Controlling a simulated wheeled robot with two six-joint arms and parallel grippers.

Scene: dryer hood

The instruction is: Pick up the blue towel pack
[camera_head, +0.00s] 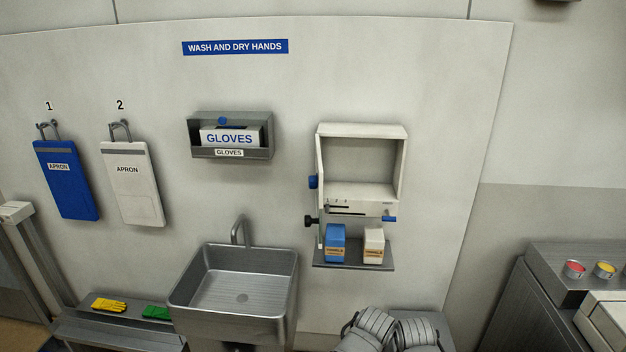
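The blue towel pack (335,243) stands upright on a small grey shelf (353,266) under the white dryer hood (361,165). It has a tan label on its lower front. A white towel pack (373,245) with a similar label stands to its right on the same shelf, with a gap between them. Neither of my grippers can be made out in this view.
A steel sink (236,298) with a tap is left of the shelf. A blue knob (313,182) and a black knob (311,221) stick out at the hood's left. Grey ribbed shapes (390,331), unclear in kind, are below the shelf.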

